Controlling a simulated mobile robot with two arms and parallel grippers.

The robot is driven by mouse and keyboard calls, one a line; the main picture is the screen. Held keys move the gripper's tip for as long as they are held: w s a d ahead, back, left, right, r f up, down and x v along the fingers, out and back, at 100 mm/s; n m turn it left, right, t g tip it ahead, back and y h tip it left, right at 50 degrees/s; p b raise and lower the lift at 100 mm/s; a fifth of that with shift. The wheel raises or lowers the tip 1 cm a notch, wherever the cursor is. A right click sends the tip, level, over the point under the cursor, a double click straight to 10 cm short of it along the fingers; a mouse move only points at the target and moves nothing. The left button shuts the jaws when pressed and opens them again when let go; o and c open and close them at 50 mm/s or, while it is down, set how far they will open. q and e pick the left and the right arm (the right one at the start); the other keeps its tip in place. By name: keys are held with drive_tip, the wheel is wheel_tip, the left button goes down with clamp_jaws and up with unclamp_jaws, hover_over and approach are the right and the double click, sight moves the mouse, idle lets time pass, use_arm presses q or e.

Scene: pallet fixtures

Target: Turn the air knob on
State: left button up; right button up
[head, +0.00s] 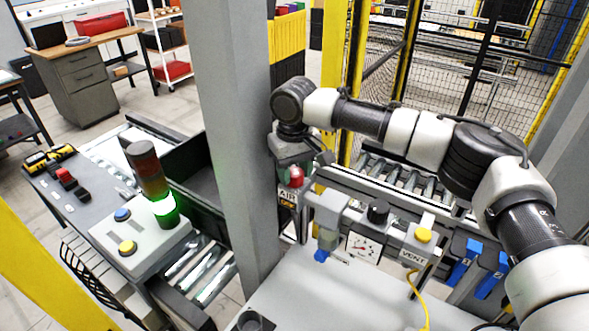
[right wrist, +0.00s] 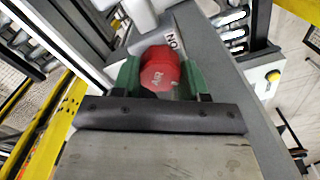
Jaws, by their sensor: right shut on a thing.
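Part of an "ON" marking shows on the grey plate beside the knob. In the head view the red knob (head: 295,176) shows above the "AIR" label (head: 287,195), with my right gripper (head: 293,165) over it, partly hidden by the wrist. My left gripper is not in view.
A grey post (head: 235,130) stands just left of the knob. To the right are a pressure gauge (head: 363,248), a black knob (head: 378,211) and a yellow vent button (head: 423,235). A control box (head: 135,240) with a lit green stack light (head: 165,210) stands at left.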

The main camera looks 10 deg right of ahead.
drive_tip(key=n, duration=0.7)
drive_tip(key=shift+n, duration=0.3)
drive_tip(key=n, duration=0.4)
drive_tip(key=shift+r, duration=0.1)
drive_tip(key=shift+w+n, duration=0.1)
drive_tip(key=shift+n, duration=1.5)
drive_tip(key=shift+r, duration=0.1)
drive_tip(key=o, duration=0.9)
drive_tip(key=shift+o, duration=0.2)
